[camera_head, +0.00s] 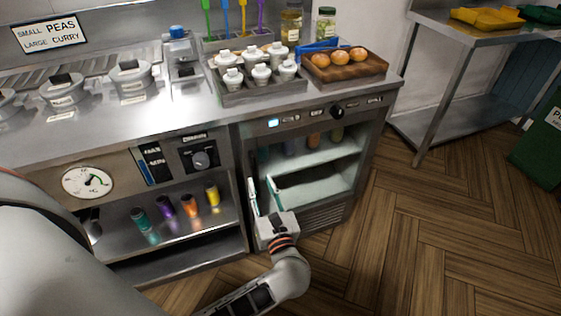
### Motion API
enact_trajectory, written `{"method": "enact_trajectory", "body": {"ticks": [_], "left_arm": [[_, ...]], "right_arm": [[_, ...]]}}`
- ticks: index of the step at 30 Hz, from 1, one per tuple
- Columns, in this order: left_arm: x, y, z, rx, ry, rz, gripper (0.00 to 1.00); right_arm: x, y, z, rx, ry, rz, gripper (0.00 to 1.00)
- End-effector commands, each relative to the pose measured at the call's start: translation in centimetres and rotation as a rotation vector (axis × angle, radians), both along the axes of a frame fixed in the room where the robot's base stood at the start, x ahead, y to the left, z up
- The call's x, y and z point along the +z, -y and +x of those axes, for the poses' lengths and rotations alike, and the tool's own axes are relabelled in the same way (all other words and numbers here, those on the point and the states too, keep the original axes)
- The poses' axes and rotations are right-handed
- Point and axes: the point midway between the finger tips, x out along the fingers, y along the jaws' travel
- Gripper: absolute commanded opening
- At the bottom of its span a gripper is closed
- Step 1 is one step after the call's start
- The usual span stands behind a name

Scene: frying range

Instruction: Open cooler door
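The cooler (319,216) is the unit under the right part of the counter. Its pale inside and shelves show at the front, with several dim bottles on the upper shelf. I cannot tell whether a clear door pane covers the front. No door handle can be made out apart from the gripper.
The counter holds lidded tubs, a rack of white-topped bottles (260,72) and a wooden tray (345,67) of round orange-brown items. Left of the cooler, an open shelf (183,235) holds colored cups. A metal table (450,90) stands at right. The wooden floor (430,240) before it is clear.

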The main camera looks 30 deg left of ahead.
Motion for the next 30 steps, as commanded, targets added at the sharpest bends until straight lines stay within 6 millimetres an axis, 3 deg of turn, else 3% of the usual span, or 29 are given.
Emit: {"method": "enact_trajectory", "body": {"ticks": [1, 5, 21, 30], "left_arm": [[-1.1, -0.2, -0.1, 0.023, 0.012, -0.053, 0.28], [-2.0, -0.7, -0.1, 0.058, 0.036, -0.128, 0.28], [-1.9, -6.0, 4.3, 0.061, 0.039, -0.129, 0.28], [-1.9, -6.5, 4.9, 0.061, 0.038, -0.131, 0.28]], "right_arm": [[-0.4, 0.0, -0.1, 0.001, -0.004, -0.002, 0.40], [-0.2, 0.0, 0.0, 0.001, 0.000, -0.002, 0.40], [-0.5, 0.0, -0.2, -0.001, -0.007, -0.001, 0.40], [-0.5, -0.1, -0.2, -0.004, -0.007, 0.003, 0.40]]}}
